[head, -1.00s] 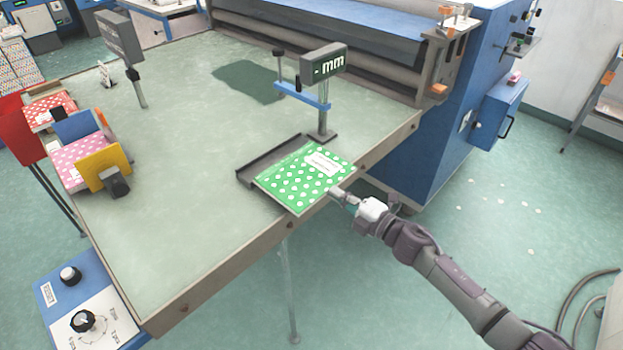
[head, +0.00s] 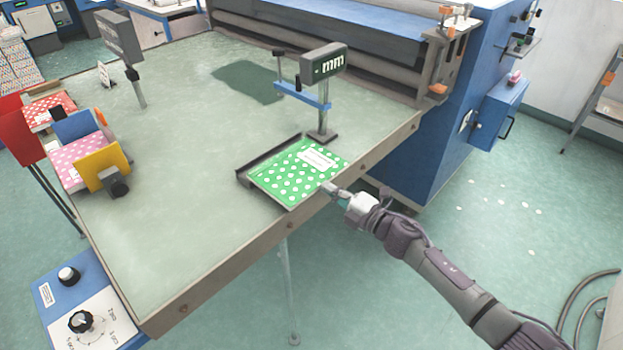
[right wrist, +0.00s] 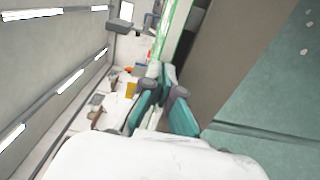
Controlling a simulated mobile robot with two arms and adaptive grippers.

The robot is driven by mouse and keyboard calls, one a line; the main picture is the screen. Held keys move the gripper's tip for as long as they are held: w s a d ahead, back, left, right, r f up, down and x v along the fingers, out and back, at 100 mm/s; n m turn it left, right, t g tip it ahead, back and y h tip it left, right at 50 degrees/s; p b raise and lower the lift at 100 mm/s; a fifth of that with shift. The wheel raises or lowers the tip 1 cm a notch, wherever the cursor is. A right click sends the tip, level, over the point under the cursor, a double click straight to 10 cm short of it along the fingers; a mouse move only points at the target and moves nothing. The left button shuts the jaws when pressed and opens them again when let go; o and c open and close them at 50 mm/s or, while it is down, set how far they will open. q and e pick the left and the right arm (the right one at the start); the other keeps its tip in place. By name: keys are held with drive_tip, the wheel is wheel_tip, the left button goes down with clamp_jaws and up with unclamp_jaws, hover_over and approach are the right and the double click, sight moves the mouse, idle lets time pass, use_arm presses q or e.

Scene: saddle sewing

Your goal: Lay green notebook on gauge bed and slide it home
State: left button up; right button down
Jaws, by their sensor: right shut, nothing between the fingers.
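The green notebook (head: 290,180) with white dots and a white label lies on the gauge bed (head: 262,163), a dark tray with a raised rim along its back and left. The notebook sits close to the rim; I cannot tell whether it touches all along. My right gripper (head: 329,187) is shut and empty, its tips at the notebook's right edge by the table's front edge. In the right wrist view the shut fingers (right wrist: 165,80) are beside the notebook's green edge (right wrist: 172,35). My left gripper is not in view.
A gauge post with an "mm" display (head: 324,65) and blue crossbar stands just behind the bed. A holder with a pink dotted notebook (head: 80,158) and a yellow plate (head: 103,168) is at the left. The middle of the table (head: 180,140) is clear.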

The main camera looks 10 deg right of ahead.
drive_tip(key=shift+b+x, duration=0.4)
drive_tip(key=shift+x, duration=1.1)
drive_tip(key=p+v, duration=0.1)
drive_tip(key=v, duration=0.5)
idle(0.3)
